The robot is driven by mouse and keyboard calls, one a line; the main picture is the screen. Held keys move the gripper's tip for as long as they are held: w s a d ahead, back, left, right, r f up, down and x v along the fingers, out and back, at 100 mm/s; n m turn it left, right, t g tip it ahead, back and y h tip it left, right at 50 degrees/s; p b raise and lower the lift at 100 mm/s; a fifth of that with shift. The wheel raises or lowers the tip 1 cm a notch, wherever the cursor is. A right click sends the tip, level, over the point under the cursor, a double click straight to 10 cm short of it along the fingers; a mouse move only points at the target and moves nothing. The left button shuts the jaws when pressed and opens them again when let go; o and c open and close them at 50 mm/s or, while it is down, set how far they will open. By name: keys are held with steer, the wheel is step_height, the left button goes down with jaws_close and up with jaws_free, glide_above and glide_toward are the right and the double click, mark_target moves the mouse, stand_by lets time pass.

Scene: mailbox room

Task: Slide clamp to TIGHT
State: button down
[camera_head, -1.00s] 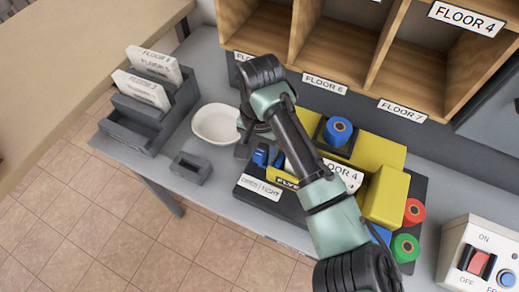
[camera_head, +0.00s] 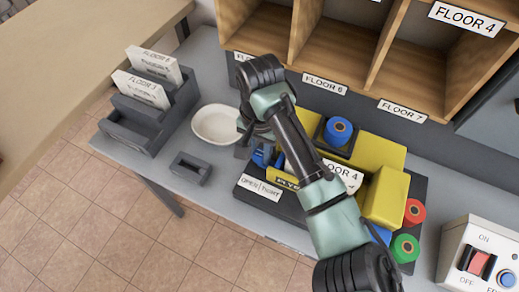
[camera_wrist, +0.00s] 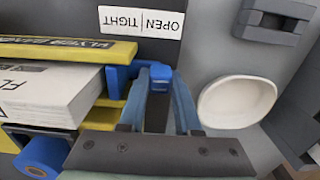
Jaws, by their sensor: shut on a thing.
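The blue clamp (camera_head: 258,158) sits at the left end of the yellow flyer fixture (camera_head: 378,152). In the wrist view, its small blue block (camera_wrist: 160,73) lies between my fingertips, below the OPEN half of the OPEN | TIGHT label (camera_wrist: 141,22); the label also shows in the head view (camera_head: 260,187). My gripper (camera_wrist: 161,80) is shut on this block. In the head view, my gripper (camera_head: 252,150) and wrist hide part of the clamp. A white stack of flyers (camera_wrist: 50,95) lies left of the clamp in the wrist view.
A white bowl (camera_head: 216,124) stands close left of my gripper. A small grey holder (camera_head: 191,168) and a grey rack with floor cards (camera_head: 138,130) are farther left. Wooden pigeonholes (camera_head: 333,60) rise behind. Blue, red and green rolls and a switch box (camera_head: 480,256) are right.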

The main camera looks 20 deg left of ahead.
stand_by(0.7)
steer(key=shift+w+a+r+p, duration=0.15)
steer(key=shift+r+p, duration=0.25)
steer(key=shift+p, duration=0.4)
steer(key=p, duration=0.2)
steer(key=shift+w+r+p, duration=0.2)
steer(key=shift+r+p, duration=0.15)
steer(key=shift+p, duration=0.05)
steer(key=shift+d+p, duration=0.4)
steer(key=shift+p, duration=0.75)
steer(key=shift+d+f+p, duration=0.25)
steer(key=shift+d+p, duration=0.2)
steer(key=shift+p, duration=0.25)
steer(key=shift+d+f, duration=0.15)
steer(key=shift+f, duration=0.1)
steer(key=c, duration=0.9)
jaws_free()
steer(key=shift+s, duration=0.1)
steer(key=o, duration=0.3)
steer(key=shift+s+f, duration=0.15)
